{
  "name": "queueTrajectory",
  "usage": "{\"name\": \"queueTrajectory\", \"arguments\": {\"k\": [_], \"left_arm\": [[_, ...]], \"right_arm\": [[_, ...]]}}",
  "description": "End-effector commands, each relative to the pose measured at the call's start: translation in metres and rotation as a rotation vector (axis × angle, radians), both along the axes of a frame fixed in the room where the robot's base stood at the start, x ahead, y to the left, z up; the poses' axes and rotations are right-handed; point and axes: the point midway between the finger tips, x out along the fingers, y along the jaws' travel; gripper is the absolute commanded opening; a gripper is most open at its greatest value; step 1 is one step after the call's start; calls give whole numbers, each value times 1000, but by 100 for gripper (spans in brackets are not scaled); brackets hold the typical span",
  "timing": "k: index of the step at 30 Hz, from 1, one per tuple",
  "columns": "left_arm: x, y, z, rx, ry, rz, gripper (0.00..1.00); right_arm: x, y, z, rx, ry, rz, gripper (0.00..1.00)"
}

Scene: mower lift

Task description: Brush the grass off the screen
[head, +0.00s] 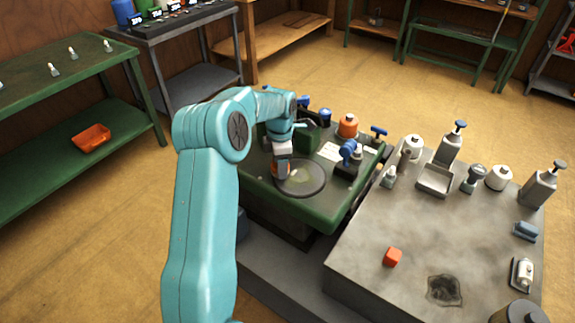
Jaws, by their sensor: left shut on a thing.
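A dark round screen (309,186) sits on the front part of the green mower (262,196). A faint greenish patch shows on it, too small to tell as grass. My left arm reaches in from the left, and my left gripper (282,153) points down over the left edge of the screen. My right gripper is not in view.
An orange cap (348,126) and blue-handled parts stand on the mower. A green bench (60,75) is at left.

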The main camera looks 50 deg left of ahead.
Motion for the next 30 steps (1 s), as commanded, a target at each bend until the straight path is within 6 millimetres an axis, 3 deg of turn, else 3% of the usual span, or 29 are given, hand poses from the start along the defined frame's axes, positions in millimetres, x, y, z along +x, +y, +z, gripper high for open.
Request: {"name": "queueTrajectory", "arguments": {"k": [11, 30], "left_arm": [[-1, 3, 2, 0, 0, 0, 24], [-1, 3, 61, 0, 0, 0, 24]], "right_arm": [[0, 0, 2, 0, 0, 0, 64], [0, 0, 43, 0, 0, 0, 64]]}}
